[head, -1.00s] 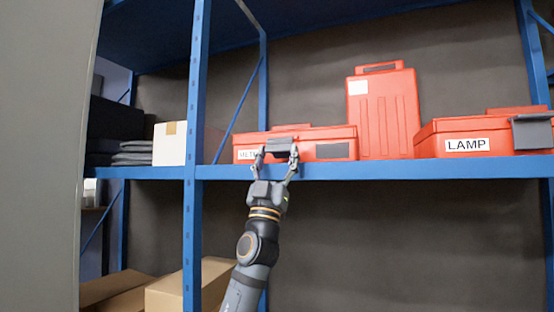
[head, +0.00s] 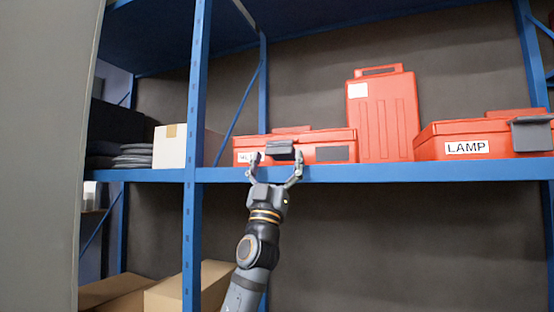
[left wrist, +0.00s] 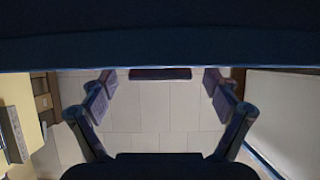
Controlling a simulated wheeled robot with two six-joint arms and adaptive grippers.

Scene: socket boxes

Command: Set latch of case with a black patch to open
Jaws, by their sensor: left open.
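A low red case (head: 315,138) lies on the blue shelf, with a white, partly hidden label and a black patch (head: 332,154) on its front. Its dark grey latch (head: 280,148) sits at the middle of the front, left of the patch. I cannot tell the latch's exact setting. My left gripper (head: 276,167) is open in front of the case, its fingers spread on either side of the latch and apart from it. In the left wrist view the open fingers (left wrist: 160,84) flank a dark reddish bar that I cannot identify surely. My right gripper is not in view.
A tall red case (head: 384,115) stands upright right of the patched case. A red case labelled LAMP (head: 460,137) with a dark latch is further right. The blue shelf edge (head: 400,173) runs just below. A blue post (head: 197,90) and a white box (head: 169,145) stand left.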

